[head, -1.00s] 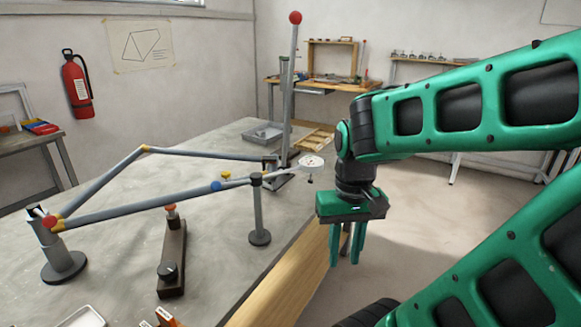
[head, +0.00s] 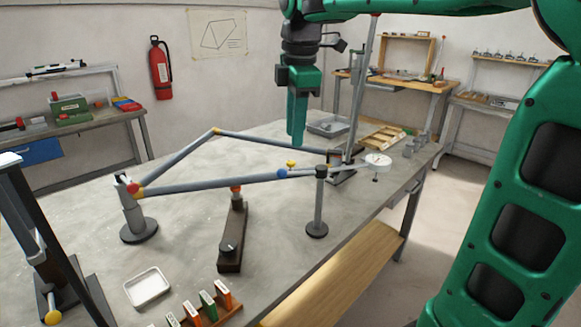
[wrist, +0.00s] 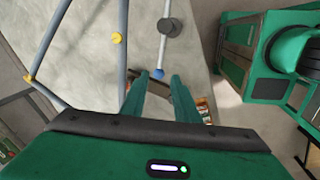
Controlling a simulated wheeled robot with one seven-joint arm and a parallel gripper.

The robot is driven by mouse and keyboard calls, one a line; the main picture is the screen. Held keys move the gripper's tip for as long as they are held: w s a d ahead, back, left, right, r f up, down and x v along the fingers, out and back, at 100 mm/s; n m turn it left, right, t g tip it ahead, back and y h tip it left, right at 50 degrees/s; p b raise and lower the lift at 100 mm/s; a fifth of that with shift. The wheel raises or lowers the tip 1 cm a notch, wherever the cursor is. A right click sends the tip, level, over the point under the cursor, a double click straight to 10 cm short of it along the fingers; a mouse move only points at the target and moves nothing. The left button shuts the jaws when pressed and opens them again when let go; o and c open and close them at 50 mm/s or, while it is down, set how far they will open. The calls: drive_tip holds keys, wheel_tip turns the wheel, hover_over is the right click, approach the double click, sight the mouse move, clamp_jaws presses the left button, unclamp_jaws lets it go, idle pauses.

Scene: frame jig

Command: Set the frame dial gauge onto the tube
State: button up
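The jig frame's grey near tube (head: 210,184) runs from a red-ended post to a dark-topped stand (head: 317,205), with a blue ball (head: 282,173) along it. A white round disc with a short stem (head: 378,160), possibly the dial gauge, is at the frame's right end; its markings are too small to read. My gripper (head: 297,140) hangs fingers-down above the frame in the head view. In the wrist view my gripper (wrist: 158,82) has its fingers apart with nothing held; the blue ball (wrist: 158,73) appears between the tips, below them.
A dark brown block with a red-topped post (head: 232,240) lies in front of the near tube. A white tray (head: 148,287) and a rack of coloured pieces (head: 213,305) are at the front edge. A tall pole (head: 362,85) and a grey bin (head: 328,125) stand behind.

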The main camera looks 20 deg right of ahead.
drive_tip(key=f, duration=0.3)
drive_tip(key=w+f, duration=0.1)
drive_tip(key=f, duration=0.3)
drive_tip(key=w+f, duration=0.1)
drive_tip(key=f, duration=0.2)
drive_tip(key=shift+d+f, duration=0.1)
drive_tip(key=shift+f, duration=0.2)
drive_tip(key=shift+c, duration=0.4)
clamp_jaws()
